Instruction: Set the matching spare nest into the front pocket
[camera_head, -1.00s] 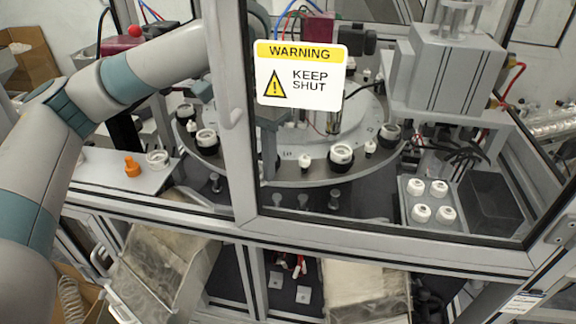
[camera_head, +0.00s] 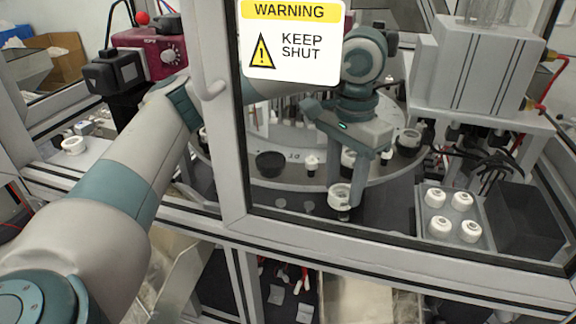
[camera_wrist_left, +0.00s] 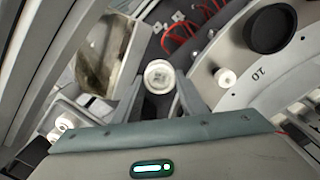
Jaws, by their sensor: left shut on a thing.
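My left gripper (camera_head: 350,180) points down over the front edge of the round dial, with its fingers shut on a white ring-shaped nest (camera_head: 340,196). The nest also shows between the two fingers in the left wrist view (camera_wrist_left: 159,76). A black, empty-looking pocket (camera_head: 270,164) sits on the dial's front rim, left of the gripper and apart from it. It is at the top right of the left wrist view (camera_wrist_left: 270,28), near a printed number. My right gripper is not in view.
A white peg (camera_head: 311,163) stands between the pocket and the gripper. A nest in a black holder (camera_head: 408,138) is farther right. A tray (camera_head: 451,213) holds several white caps. The door frame post (camera_head: 222,120) and warning sign (camera_head: 292,42) stand in front.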

